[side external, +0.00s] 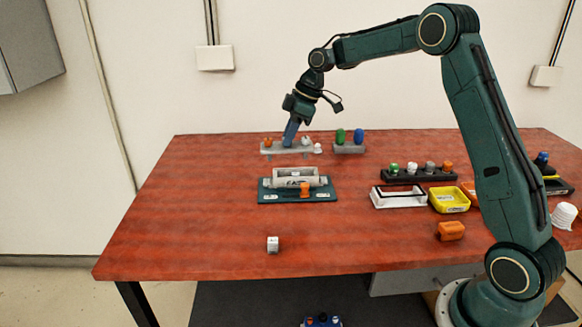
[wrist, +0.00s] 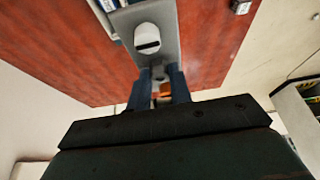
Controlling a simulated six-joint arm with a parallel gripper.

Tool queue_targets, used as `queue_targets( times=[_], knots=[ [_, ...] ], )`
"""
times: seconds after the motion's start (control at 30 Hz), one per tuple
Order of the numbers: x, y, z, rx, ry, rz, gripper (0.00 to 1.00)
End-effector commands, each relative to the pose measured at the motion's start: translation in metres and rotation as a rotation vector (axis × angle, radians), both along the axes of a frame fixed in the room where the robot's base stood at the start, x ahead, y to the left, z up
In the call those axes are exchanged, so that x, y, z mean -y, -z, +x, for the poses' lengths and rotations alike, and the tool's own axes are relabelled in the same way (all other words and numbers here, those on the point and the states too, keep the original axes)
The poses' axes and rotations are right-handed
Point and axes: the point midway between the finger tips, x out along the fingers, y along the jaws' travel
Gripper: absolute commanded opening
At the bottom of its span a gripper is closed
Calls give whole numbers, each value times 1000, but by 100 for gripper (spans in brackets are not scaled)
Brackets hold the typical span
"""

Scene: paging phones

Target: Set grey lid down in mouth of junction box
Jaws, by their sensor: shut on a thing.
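My gripper (side external: 288,142) points down at a pale grey rack (side external: 268,150) at the back of the table. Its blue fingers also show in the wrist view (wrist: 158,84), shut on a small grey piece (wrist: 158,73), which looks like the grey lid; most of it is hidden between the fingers. It is at or just above the rack; I cannot tell whether it touches. A grey open box, which looks like the junction box (side external: 296,172), sits on a dark green plate (side external: 267,197) nearer the front. An orange piece (side external: 305,190) stands before it.
The rack also holds an orange piece (side external: 268,142) and a white slotted knob (wrist: 147,38). Right of it, a grey holder (side external: 349,149) bears green and blue pieces. Further right are a black rack (side external: 420,175), a white frame (side external: 399,201) and a yellow tray (side external: 449,208). The left table is clear.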

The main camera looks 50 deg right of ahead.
Motion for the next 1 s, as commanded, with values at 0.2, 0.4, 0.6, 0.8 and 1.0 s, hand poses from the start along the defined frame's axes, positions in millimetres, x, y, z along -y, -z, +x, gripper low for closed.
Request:
queue_targets(
  times=[0.2, 0.4, 0.6, 0.8, 1.0],
  knots=[
    [42, 34, 21, -1, 14, 1, 0],
    [66, 55, 30, 1, 21, 1, 0],
    [75, 63, 33, 2, 22, 1, 0],
    [75, 64, 34, 2, 21, 1, 0],
    [75, 67, 33, 1, 22, 2, 0]
  ],
)
